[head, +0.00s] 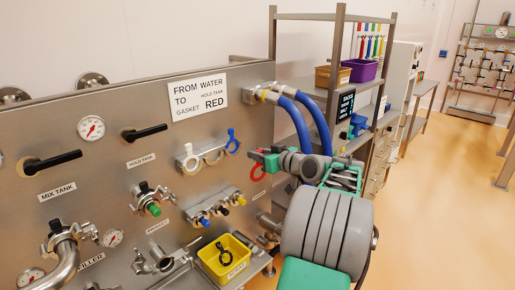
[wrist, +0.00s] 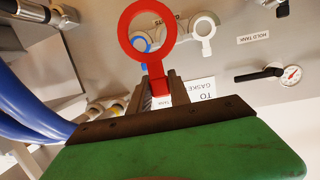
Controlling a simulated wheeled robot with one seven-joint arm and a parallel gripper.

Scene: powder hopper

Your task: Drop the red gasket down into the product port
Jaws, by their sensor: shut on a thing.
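The red gasket is a flat ring with a short tab; in the wrist view (wrist: 156,72) its tab is between my fingers and the ring stands out beyond the tips. In the head view the gasket (head: 252,174) shows in front of the steel panel, right of the gasket pegs. My gripper (wrist: 159,88) is shut on the tab; in the head view my gripper (head: 262,157) is beside the panel's right part, below the blue hoses.
A gasket rack (head: 205,158) holds white and blue gaskets. Below it, a bar (head: 212,211) carries coloured-ended fittings. Blue hoses (head: 309,118) hang close to my arm.

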